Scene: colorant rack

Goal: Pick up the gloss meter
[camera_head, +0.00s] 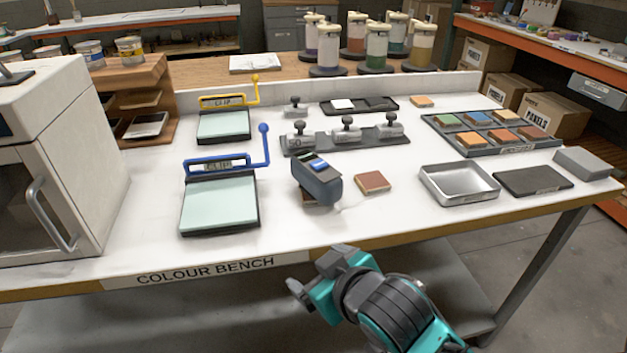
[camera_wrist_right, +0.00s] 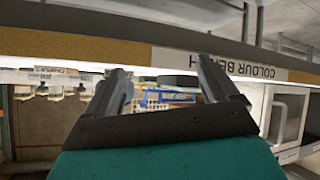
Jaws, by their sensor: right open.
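The gloss meter (camera_head: 317,182) looks like a dark blue-grey rounded device with a small bright blue display on top. It is on the white bench top, near the middle of the front half, with a reddish-brown edge showing under its left side. My right gripper (camera_head: 318,276) is open and empty, in front of the bench's front edge and apart from the meter. Its two spread fingers (camera_wrist_right: 163,72) show in the right wrist view, which sees the bench edge upside down. I cannot make out the meter there. My left gripper is not in view.
A reddish-brown panel (camera_head: 372,183) lies right of the meter. A metal tray (camera_head: 459,184) is farther right. The bench's front edge (camera_head: 330,252) lies between gripper and meter.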

